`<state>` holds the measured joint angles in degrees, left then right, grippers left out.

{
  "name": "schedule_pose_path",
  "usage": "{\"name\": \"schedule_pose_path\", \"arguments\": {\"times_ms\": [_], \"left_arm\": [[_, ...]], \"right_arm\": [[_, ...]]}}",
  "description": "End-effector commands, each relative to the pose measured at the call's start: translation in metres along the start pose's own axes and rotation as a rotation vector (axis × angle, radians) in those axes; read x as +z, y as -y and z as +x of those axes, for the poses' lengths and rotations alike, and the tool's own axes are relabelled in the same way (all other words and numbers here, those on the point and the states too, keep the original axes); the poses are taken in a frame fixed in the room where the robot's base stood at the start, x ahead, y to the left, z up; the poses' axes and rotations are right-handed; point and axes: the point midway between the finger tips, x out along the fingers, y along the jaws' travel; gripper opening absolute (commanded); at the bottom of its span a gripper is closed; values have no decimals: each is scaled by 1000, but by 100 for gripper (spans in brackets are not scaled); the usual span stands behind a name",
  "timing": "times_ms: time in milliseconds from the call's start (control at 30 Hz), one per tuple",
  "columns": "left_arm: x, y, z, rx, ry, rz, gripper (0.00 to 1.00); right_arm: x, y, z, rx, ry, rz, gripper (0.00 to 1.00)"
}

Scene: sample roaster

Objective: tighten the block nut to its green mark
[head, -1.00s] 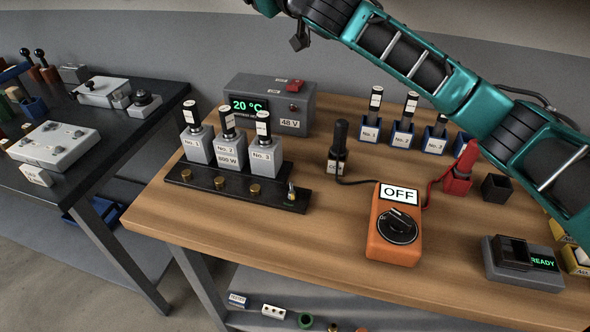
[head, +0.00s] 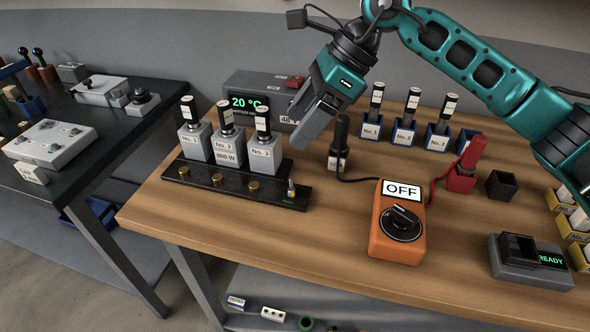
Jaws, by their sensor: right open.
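A black block (head: 240,191) lies on the wooden table, with several brass knobs along its front. At its right end stands a small upright metal post (head: 291,188), which appears to carry the nut. A small green mark shows beside its foot, too small to read the nut's setting against it. My right gripper (head: 302,138) reaches down from the upper right, above and behind the block's right end. It is open and apart from the post, and nothing shows between its fingers. My left gripper is out of view.
Three grey heater blocks labelled No. 1 to No. 3 (head: 263,153) stand on the black block, with black handles up. A grey temperature box (head: 250,95) is behind.

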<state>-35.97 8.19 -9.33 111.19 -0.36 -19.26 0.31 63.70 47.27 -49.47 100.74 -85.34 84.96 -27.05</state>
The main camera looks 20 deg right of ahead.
Motion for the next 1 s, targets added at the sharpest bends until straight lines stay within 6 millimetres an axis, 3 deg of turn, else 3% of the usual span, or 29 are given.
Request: {"name": "schedule_pose_path", "arguments": {"times_ms": [100,333,800,1000], "left_arm": [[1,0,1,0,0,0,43],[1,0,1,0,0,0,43],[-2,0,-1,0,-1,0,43],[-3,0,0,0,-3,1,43]], "right_arm": [[-29,5,-3,-26,-137,-54,77],[-43,7,6,-30,-196,-73,77],[-59,10,95,-28,-192,-71,77],[-63,11,116,-31,-191,-71,77]]}}
